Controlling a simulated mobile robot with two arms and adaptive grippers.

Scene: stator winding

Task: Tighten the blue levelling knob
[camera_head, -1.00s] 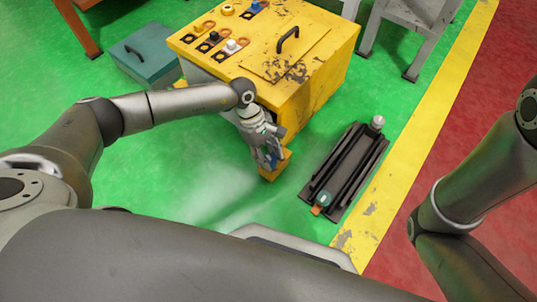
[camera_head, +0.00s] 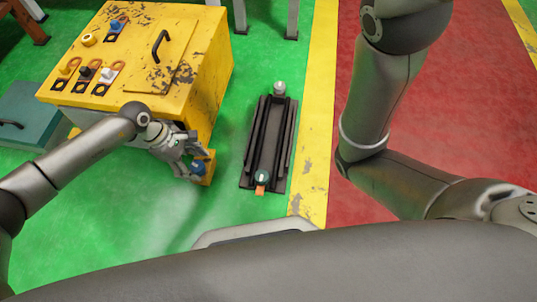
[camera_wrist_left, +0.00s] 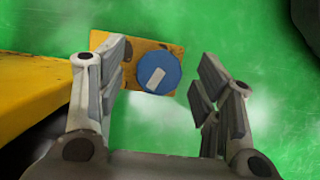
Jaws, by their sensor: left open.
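The blue levelling knob (camera_head: 197,168) sits on a small yellow foot plate (camera_head: 208,172) low at the near corner of the yellow cabinet (camera_head: 218,75). In the left wrist view the knob (camera_wrist_left: 159,73) is a round blue disc with a pale rectangular mark, on the scuffed yellow plate (camera_wrist_left: 104,40). My left gripper (camera_head: 187,161) is beside the knob. In the wrist view its fingers (camera_wrist_left: 160,80) are spread apart, with the knob between them in the picture and nothing gripped. Contact with the knob cannot be told. My right arm shows, but its gripper does not.
A dark rail-like fixture (camera_head: 267,150) lies on the green floor right of the foot. A teal box (camera_head: 35,125) stands left of the cabinet. Switches and knobs sit on the cabinet top. A yellow floor stripe (camera_head: 317,110) borders the red floor. Green floor in front is clear.

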